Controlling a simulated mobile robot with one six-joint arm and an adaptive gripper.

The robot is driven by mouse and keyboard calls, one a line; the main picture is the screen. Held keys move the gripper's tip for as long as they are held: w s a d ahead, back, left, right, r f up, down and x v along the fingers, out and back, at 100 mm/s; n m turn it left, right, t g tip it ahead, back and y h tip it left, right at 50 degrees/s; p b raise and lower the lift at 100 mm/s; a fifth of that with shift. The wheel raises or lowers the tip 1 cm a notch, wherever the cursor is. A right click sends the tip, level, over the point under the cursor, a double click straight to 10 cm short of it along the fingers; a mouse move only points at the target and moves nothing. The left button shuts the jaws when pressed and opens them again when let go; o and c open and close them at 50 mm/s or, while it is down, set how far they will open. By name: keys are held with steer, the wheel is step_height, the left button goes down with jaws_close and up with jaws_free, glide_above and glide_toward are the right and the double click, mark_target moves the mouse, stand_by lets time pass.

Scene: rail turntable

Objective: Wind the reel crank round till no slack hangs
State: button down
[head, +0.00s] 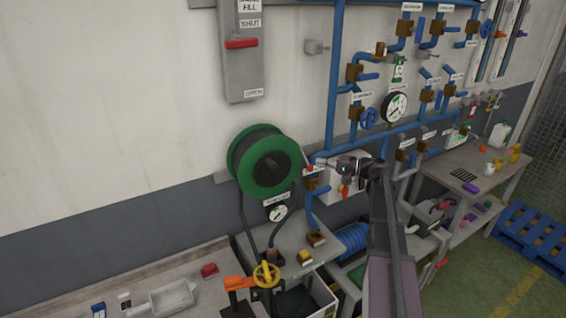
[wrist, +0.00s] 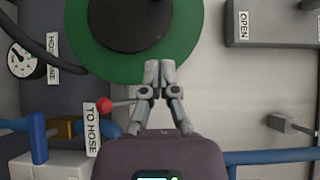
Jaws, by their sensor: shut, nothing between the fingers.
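The hose reel, with a green rim (head: 292,178) and dark hub, is on the wall left of centre in the head view; its green rim (wrist: 85,50) fills the top of the wrist view. Dark hose (head: 244,212) hangs below it on both sides, curving around a gauge. My gripper (head: 319,161) is shut and empty, at the reel's right side; in the wrist view its fingertips (wrist: 160,66) overlap the lower right rim. Contact is unclear. A red knob (wrist: 103,104) on a grey rod sits left of the fingers; I cannot tell whether it is the crank.
A gauge (head: 277,213) hangs below the reel. Blue pipes (head: 333,90) with valves are to the right. A grey box with a red lever (head: 241,43) is above. The wall left of the reel is clear.

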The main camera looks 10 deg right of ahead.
glide_toward(279, 163)
steer(key=a+r, duration=0.1)
steer(key=w+a, duration=0.1)
steer(key=a, duration=0.1)
steer(key=a+r, duration=0.1)
steer(key=a, duration=0.1)
steer(key=shift+w+r, duration=0.3)
steer(key=shift+s+a, duration=0.25)
steer(key=shift+a, duration=0.3)
steer(key=shift+s+a, duration=0.25)
steer(key=shift+a, duration=0.25)
steer(key=shift+s+a, duration=0.2)
steer(key=shift+a, duration=0.6)
steer(key=shift+s+a, duration=0.25)
steer(key=shift+a, duration=0.4)
steer(key=shift+r, duration=0.1)
